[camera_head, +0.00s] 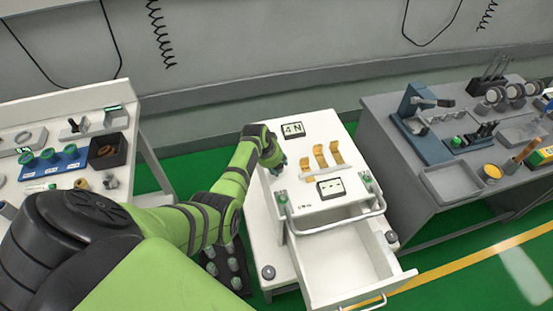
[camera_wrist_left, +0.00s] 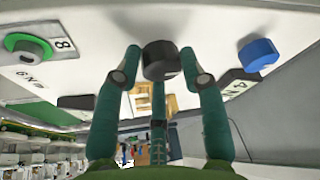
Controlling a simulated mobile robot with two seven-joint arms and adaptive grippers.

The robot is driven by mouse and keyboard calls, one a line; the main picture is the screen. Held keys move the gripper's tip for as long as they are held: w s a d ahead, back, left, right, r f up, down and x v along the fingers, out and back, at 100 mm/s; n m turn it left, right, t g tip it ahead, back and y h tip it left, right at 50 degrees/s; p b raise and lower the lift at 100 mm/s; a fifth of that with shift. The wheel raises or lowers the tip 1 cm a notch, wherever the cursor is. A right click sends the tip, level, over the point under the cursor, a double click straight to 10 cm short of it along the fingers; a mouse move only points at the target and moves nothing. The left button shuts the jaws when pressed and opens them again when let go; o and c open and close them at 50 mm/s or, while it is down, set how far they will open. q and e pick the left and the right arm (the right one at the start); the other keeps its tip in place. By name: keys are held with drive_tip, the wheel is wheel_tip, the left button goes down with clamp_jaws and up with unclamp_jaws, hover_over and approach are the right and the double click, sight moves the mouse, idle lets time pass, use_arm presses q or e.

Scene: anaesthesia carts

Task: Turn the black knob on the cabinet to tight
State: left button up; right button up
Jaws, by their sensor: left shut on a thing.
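The white cabinet (camera_head: 318,245) stands in the middle of the head view with its lower drawer pulled out. The black knob (camera_wrist_left: 160,60) shows in the left wrist view, on the pale panel. My left gripper (camera_head: 277,163) is at the left side of the cabinet's top part in the head view, where the knob is hidden from sight. The knob's turn mark cannot be made out. My right gripper is not in view.
A blue knob (camera_wrist_left: 258,53) sits right of the black knob, and a green round fitting (camera_wrist_left: 28,48) sits left. Yellow curved pieces (camera_head: 320,156) stand on the cabinet top. The open drawer (camera_head: 345,262) juts forward. A grey bench (camera_head: 390,150) stands right, a white table left.

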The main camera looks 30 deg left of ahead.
use_arm(q)
drive_tip(key=shift+w+a+r, duration=0.25)
drive_tip(key=shift+w+r, duration=0.1)
drive_tip(key=shift+r, duration=0.05)
drive_tip(key=o, duration=1.1)
drive_tip(key=shift+d+f, duration=0.1)
drive_tip(key=shift+f, duration=0.2)
drive_tip(key=v, duration=1.2)
drive_tip(key=shift+s, duration=0.1)
